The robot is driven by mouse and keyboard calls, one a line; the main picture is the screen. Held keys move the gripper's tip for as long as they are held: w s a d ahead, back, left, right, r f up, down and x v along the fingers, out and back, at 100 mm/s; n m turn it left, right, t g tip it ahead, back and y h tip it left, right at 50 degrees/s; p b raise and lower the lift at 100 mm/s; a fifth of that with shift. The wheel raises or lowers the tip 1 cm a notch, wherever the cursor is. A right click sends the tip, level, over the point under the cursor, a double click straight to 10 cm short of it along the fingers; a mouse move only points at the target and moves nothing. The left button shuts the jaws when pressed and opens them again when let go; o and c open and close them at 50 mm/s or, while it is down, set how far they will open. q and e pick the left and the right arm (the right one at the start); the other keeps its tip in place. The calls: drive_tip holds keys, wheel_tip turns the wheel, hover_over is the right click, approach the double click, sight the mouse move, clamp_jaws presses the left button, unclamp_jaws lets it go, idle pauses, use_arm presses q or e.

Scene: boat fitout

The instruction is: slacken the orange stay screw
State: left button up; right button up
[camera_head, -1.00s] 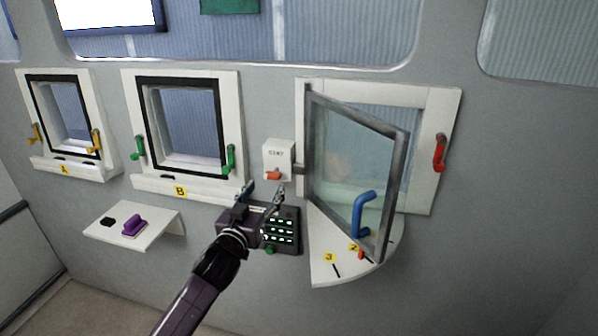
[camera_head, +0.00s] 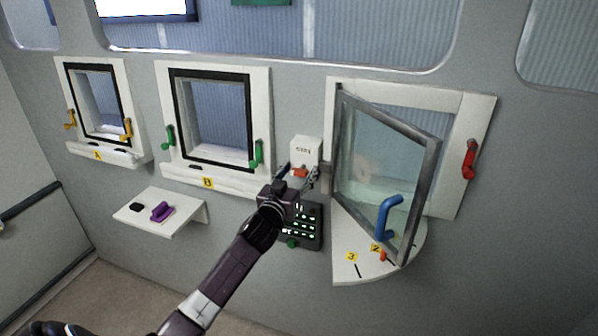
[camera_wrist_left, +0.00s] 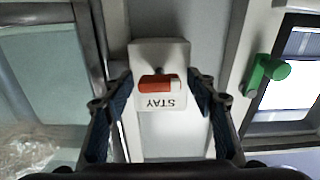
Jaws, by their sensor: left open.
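The orange stay screw (camera_head: 299,172) sits at the lower part of a white box marked STAY (camera_head: 306,149), on the wall between window B and the open hinged window. In the left wrist view the orange screw (camera_wrist_left: 157,83) lies between the two open fingers, with visible gaps on both sides. My left gripper (camera_head: 300,176) is open at the box, its fingers to either side of the screw in the picture. Whether a finger touches the box, I cannot tell. My right gripper is not in view.
The glazed window (camera_head: 388,165) stands swung open just right of the box, over a white quarter-round shelf (camera_head: 345,262) with labels 2 and 3. A dark key panel (camera_head: 312,232) is below my gripper. Green handles (camera_head: 257,154) flank window B.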

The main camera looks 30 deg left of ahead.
use_arm(q)
drive_tip(key=shift+c, duration=0.2)
drive_tip(key=c, duration=1.1)
